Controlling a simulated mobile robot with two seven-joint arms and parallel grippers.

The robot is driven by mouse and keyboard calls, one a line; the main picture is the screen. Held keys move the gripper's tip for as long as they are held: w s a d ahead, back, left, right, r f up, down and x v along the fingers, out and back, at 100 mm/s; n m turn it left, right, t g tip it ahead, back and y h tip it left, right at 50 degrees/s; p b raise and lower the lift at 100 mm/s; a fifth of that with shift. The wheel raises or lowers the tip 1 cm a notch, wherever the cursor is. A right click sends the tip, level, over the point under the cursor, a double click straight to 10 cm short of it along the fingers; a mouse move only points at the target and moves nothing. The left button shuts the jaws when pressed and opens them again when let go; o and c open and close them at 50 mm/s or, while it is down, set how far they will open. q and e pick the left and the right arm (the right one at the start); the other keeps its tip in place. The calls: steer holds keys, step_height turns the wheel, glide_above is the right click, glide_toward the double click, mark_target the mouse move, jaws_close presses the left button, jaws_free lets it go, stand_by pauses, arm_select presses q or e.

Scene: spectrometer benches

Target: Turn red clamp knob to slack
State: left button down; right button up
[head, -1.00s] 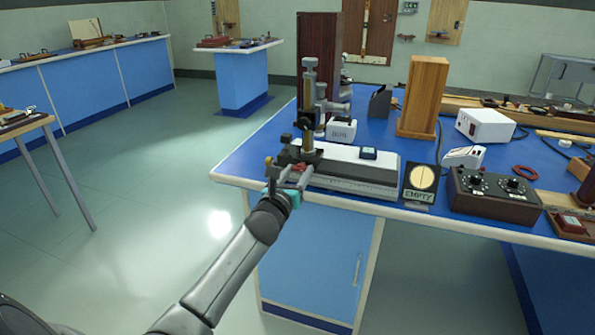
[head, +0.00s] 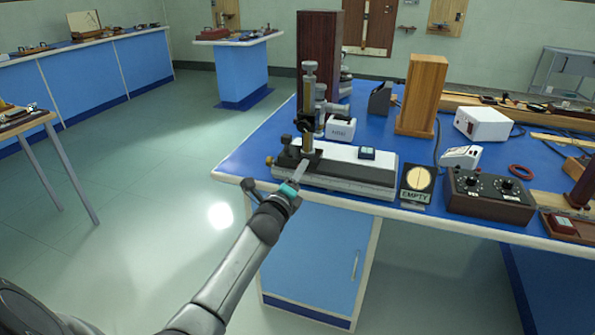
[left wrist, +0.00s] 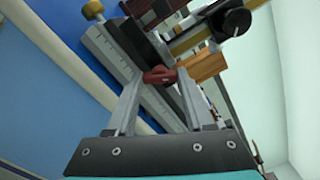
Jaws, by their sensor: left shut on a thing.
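The red clamp knob (left wrist: 158,76) shows in the left wrist view between my fingertips, at the carriage of the bench instrument (head: 345,170). My left gripper (left wrist: 158,82) is shut on it, with one finger on each side. In the head view my left gripper (head: 300,172) reaches the instrument's near left end, and its fingers show nearly edge-on. The knob is hidden there. A dark upright post (head: 309,85) with brass parts rises from the carriage above the gripper. My right gripper is not in view.
A brass knob (head: 269,160) sits at the instrument's left end. A black knob (left wrist: 235,20) is close by in the left wrist view. An "EMPTY" sign (head: 417,184) and a dial box (head: 488,193) stand to the right. The floor left of the bench is clear.

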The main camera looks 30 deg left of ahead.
arm_select(q)
steer(key=shift+n+p, duration=0.75)
steer(key=shift+n, duration=2.05)
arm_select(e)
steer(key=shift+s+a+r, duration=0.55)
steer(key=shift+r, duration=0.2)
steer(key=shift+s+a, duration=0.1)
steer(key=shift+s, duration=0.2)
arm_select(q)
steer(key=shift+c, duration=1.4)
jaws_free()
steer(key=shift+s, duration=0.15)
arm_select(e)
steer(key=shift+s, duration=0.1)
